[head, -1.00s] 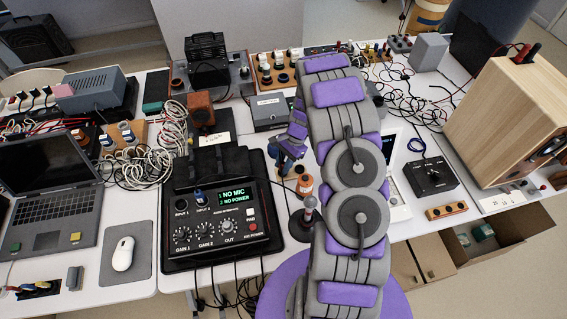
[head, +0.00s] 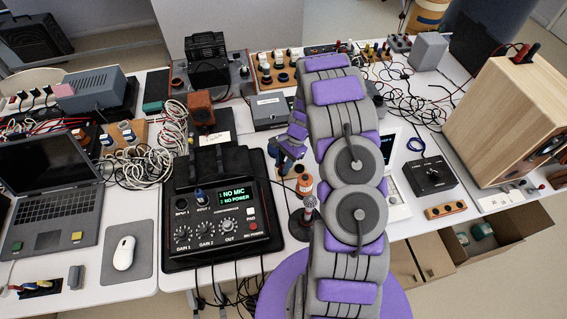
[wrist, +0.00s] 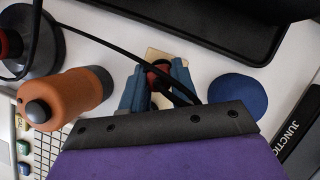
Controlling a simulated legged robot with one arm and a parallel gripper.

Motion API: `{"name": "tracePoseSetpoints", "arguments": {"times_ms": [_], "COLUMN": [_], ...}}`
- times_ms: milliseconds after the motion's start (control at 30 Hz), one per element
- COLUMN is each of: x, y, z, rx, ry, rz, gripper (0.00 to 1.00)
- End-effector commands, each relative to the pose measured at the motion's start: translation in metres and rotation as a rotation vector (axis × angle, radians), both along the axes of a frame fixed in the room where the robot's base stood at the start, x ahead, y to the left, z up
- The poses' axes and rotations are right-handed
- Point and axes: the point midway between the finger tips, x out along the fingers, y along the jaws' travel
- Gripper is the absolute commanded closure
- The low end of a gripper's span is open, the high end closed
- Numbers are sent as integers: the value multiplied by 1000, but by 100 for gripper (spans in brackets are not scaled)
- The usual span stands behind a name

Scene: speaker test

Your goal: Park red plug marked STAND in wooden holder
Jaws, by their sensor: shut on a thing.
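My gripper shows in the wrist view (wrist: 158,84) with its two blue fingers shut on a dark red plug (wrist: 160,70). A black cable runs from the upper left to the plug. A pale wooden piece (wrist: 155,54), probably the holder, lies just beyond and under the fingertips. I cannot tell whether the plug sits in it or is held above it. The STAND marking is not readable. In the head view my gripper (head: 284,163) points down beside the audio box, and the plug is hidden there.
A black tray edge (wrist: 215,30) runs beyond. Another wooden block (head: 445,210) lies at the right table edge.

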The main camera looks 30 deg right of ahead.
Motion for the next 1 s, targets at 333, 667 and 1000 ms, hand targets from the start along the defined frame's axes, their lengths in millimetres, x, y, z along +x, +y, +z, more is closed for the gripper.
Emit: {"name": "tracePoseSetpoints", "arguments": {"times_ms": [333,667,1000], "x": [0,0,6], "y": [0,0,-21], "z": [0,1,46], "rx": [1,1,-2], "ry": [0,0,-5], "rz": [0,0,-2], "gripper": [48,42,42]}}
